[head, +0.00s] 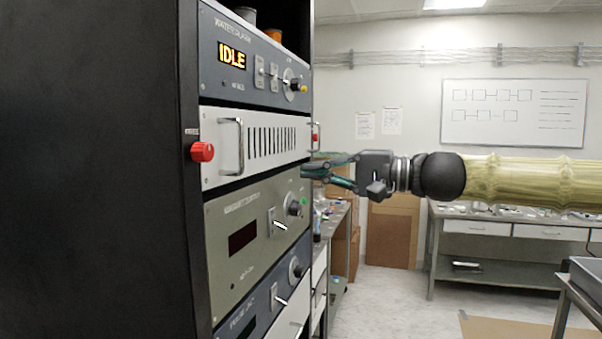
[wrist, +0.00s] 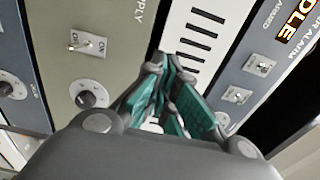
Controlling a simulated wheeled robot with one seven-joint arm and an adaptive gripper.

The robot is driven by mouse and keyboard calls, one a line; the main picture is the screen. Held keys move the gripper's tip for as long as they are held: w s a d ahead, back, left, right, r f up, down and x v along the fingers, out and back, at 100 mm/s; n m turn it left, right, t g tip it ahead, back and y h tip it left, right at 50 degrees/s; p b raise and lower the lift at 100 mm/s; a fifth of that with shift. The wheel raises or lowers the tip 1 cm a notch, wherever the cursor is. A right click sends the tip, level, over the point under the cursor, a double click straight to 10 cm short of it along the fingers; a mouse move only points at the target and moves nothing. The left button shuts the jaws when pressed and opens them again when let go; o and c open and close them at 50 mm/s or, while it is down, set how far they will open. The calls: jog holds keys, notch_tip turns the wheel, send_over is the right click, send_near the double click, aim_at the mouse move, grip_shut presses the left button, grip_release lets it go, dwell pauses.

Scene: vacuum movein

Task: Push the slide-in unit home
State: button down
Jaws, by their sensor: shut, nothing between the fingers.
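The slide-in unit (head: 222,160) is the white panel with a row of dark vent slots and a metal handle (head: 239,146) at its left. It sits in the black rack between a blue-grey unit above and a grey-green unit below. I cannot tell how far its front stands out from its neighbours. My gripper (head: 306,167) is shut and empty at the right end of the rack front, near the unit's lower right. In the wrist view the closed fingers (wrist: 163,78) point at the white slotted panel (wrist: 178,42). Their tips overlap it in the picture; contact is unclear.
A red knob (head: 203,152) sticks out at the left edge of the rack, and another (head: 315,137) shows at the right. The unit above reads IDLE (head: 232,55) and has switches and a dial. The grey-green unit (head: 230,270) has a switch and knob. Benches stand behind.

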jog(key=shift+b+v, duration=0.65)
jog(key=shift+v, duration=2.5)
jog(key=w+a+f+m+h, duration=0.1)
jog(key=w+a+f+h, duration=0.15)
jog(key=f, duration=1.05)
jog(key=w+a+f+m+h, duration=0.1)
jog(key=w+a+f+h, duration=0.15)
jog(key=f, duration=1.05)
jog(key=s+f+g+h, duration=0.1)
jog(key=s+f+h, duration=0.15)
jog(key=f, duration=1.15)
jog(key=s+f+g+h, duration=0.2)
jog(key=s+f, duration=0.1)
jog(key=f, duration=1.1)
jog(key=s+d+f+n+g+h, duration=0.1)
jog(key=s+d+f+h, duration=0.15)
jog(key=s+f, duration=0.7)
jog(key=s+d+f+n+g+h, duration=0.15)
jog(key=s+d+f, duration=0.4)
jog(key=f, duration=0.75)
jog(key=s+d+f+n+h, duration=0.1)
jog(key=s+d+f, duration=0.2)
jog(key=s, duration=0.7)
jog(key=s+d+f+n+g+h, duration=0.1)
jog(key=s+d+f+n+h, duration=0.1)
jog(key=s+f, duration=0.4)
jog(key=s+d, duration=0.1)
jog(key=s, duration=0.3)
jog(key=shift+s+d, duration=0.3)
jog(key=shift+d, duration=0.1)
